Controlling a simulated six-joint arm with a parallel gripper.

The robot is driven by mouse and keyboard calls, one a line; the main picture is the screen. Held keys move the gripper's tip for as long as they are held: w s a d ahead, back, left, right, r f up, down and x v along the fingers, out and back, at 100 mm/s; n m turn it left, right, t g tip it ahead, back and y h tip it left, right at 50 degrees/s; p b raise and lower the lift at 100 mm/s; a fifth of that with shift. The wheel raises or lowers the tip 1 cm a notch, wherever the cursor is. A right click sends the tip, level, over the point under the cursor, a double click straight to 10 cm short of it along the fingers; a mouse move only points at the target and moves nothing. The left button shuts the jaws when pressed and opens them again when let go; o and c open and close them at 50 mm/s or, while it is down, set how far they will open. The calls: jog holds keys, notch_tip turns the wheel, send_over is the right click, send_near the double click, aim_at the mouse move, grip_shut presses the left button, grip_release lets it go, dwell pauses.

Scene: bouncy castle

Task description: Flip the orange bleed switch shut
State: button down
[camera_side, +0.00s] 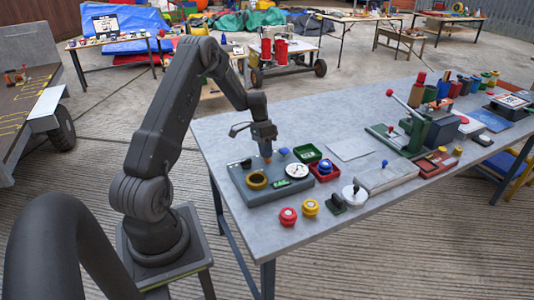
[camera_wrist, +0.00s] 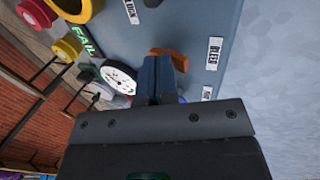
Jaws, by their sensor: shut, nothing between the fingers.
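The orange bleed switch (camera_wrist: 178,58) shows in the wrist view beside a white label reading BLEED (camera_wrist: 214,53). Its orange lever lies slantwise just beyond my fingertips, which hide part of it. My gripper (camera_wrist: 159,62) is shut and empty, its dark fingers right at the lever; I cannot tell whether they touch it. In the side view my gripper (camera_side: 265,150) points down over the back of the grey-blue panel box (camera_side: 236,182), with a bit of orange (camera_side: 267,157) under its tips.
The panel also bears a white gauge (camera_wrist: 118,78), a green FAIL display (camera_wrist: 85,41), a yellow ring (camera_side: 256,180) and a black knob (camera_side: 245,163). A blue knob (camera_side: 284,151) is close right of my gripper. Red (camera_side: 288,216) and yellow (camera_side: 310,207) buttons stand in front.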

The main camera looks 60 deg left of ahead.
jog(key=shift+a, duration=0.25)
jog(key=shift+r, duration=0.1)
notch_tip(320, 180, up, 14)
dwell(0.5)
